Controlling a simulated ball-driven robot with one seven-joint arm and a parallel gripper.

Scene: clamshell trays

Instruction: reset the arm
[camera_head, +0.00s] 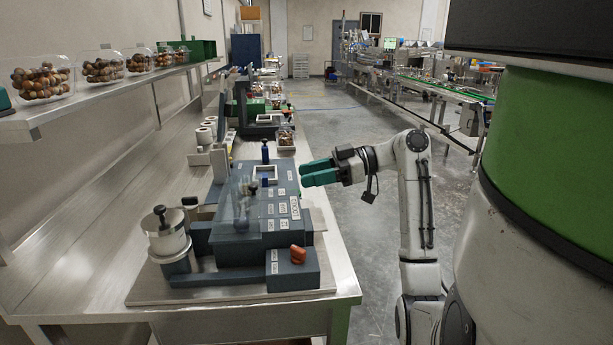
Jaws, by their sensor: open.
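My gripper (304,174) shows in the head view with two teal fingers that point left. It is open and I see nothing between the fingers. It hangs near the right edge of the steel workbench, beside the dark blue-grey machine (262,215). My white arm rises on the right of the bench, bends at the elbow and reaches left to the gripper. Whether the fingers touch the machine is hard to tell; they look apart from it.
The machine has a clear guard (240,195), a red-orange knob (298,254) and a metal pot (168,243) beside it. A shelf (95,95) with clear trays of brown balls runs along the left wall. Open floor (355,150) lies right of the bench; a conveyor line (430,88) stands beyond.

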